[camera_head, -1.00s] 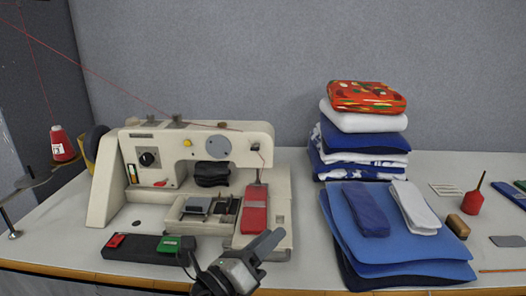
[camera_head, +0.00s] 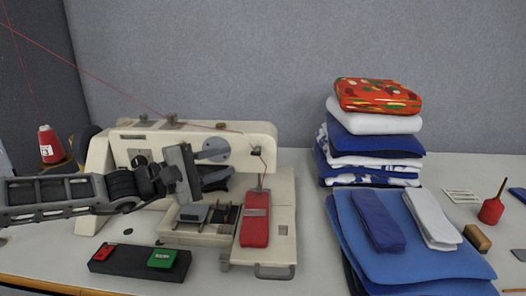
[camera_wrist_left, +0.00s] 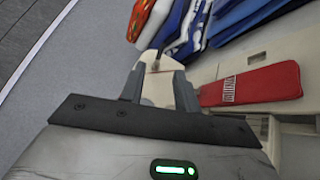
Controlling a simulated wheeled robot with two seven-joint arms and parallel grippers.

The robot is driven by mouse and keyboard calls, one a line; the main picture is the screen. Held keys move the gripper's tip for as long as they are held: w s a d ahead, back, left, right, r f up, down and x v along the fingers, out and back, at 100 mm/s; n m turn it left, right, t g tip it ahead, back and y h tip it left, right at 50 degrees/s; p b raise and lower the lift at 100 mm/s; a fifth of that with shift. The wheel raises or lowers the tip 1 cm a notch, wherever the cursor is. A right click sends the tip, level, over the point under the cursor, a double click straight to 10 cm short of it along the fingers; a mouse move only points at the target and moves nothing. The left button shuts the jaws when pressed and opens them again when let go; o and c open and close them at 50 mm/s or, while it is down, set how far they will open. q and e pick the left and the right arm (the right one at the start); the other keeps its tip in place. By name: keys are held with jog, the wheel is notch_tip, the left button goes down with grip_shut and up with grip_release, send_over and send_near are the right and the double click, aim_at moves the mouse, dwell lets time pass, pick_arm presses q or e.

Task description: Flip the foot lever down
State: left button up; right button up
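The cream sewing machine (camera_head: 240,133) stands on the table, with its needle area (camera_head: 258,158) above a red piece with a pale label (camera_head: 255,220). I cannot clearly pick out the foot lever; it is small or hidden near the needle end. My left gripper (camera_head: 205,174) is in front of the machine's arm, left of the needle, and covers part of its body. In the left wrist view its two fingers (camera_wrist_left: 160,88) are apart, with the cream machine end (camera_wrist_left: 157,82) between and beyond them. I cannot tell whether they touch it. My right gripper is not in view.
A dark box with red and green buttons (camera_head: 135,262) lies at the front left. Folded cloths (camera_head: 372,140) are stacked to the right, behind blue cloth sheets (camera_head: 415,255). A red thread cone (camera_head: 51,145) stands at the left. A red oiler (camera_head: 491,210) is far right.

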aim_at(254, 154)
pick_arm(q)
jog(key=x, duration=1)
jog(key=shift+w+d, duration=0.2)
jog(key=shift+d, duration=0.1)
grip_shut()
